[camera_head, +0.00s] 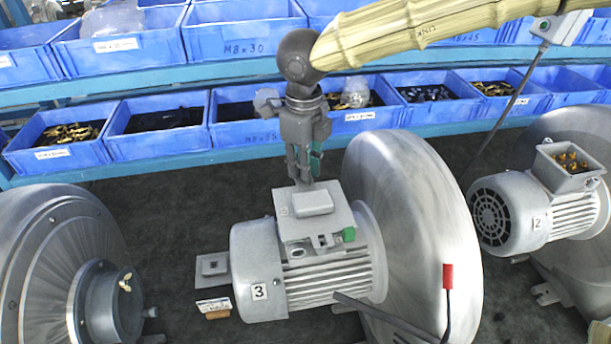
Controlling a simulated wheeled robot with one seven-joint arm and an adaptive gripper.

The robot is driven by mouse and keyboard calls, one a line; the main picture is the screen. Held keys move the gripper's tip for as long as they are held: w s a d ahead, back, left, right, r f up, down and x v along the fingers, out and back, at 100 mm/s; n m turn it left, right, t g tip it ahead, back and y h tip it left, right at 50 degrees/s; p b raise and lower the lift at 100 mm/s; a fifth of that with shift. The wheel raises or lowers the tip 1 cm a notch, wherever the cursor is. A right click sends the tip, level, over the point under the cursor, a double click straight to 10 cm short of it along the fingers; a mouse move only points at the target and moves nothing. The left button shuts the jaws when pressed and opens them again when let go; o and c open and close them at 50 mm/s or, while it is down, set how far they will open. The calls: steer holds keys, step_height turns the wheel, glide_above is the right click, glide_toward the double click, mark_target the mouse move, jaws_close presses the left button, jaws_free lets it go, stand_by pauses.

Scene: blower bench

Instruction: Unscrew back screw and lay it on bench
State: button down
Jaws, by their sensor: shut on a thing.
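My gripper (305,180) points straight down at the far edge of the grey terminal box cover (296,219) on top of the motor labelled 3 (258,268). Its fingers are shut at the spot of the back screw, which is hidden between the fingertips and too small to make out. The cover is a flat plate with a raised block (313,203) in its middle and lies on the motor's box. Whether the screw is still in its hole cannot be told. The dark bench (150,210) shows around the motor.
A large round blower housing (415,215) stands close right of the motor. Another motor, labelled 2 (512,205), is further right, and another blower (60,260) is at left. Blue bins (160,137) line the shelves behind. Bare bench lies left of the motor.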

steer(key=shift+r, duration=0.5)
stand_by(0.3)
steer(key=shift+r, duration=1.75)
